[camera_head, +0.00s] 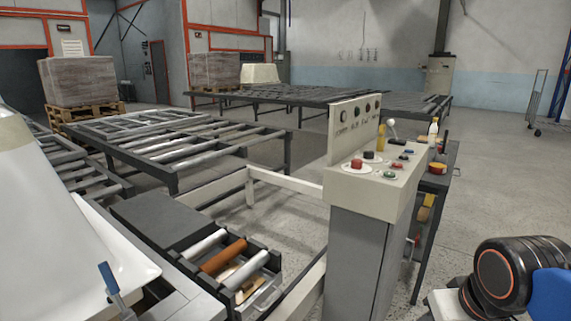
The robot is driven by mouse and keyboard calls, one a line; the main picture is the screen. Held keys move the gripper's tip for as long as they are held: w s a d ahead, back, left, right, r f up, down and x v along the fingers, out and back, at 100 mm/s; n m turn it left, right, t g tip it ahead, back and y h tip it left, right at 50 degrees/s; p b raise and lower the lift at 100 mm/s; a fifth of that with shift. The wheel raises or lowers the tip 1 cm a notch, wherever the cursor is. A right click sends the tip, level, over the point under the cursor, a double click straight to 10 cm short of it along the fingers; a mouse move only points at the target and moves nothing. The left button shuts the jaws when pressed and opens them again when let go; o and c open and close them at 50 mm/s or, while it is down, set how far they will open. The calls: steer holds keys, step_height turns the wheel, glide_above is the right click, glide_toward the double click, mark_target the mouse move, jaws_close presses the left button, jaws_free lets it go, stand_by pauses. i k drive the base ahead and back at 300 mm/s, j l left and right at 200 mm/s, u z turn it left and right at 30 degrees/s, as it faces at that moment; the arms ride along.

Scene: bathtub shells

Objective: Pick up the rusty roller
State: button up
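The rusty roller (223,255) is an orange-brown cylinder at the lower left of the middle. It lies between two pale rollers, one behind it (203,244) and one in front of it (246,269). All three lie slantwise and side by side in a dark frame or tray (268,294). The rusty roller appears unobstructed from above. My gripper is not in view. Only a black and blue part of my arm shows at the lower right, well apart from the roller.
A control cabinet (359,255) with a button panel stands right of the rollers. A white tub shell (65,235) is at the left. A blue-handled tool (108,280) stands near the front. A roller conveyor (175,140) lies behind. Concrete floor (500,190) is open at the right.

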mark_target(213, 265)
steer(key=i+j+u, duration=0.65)
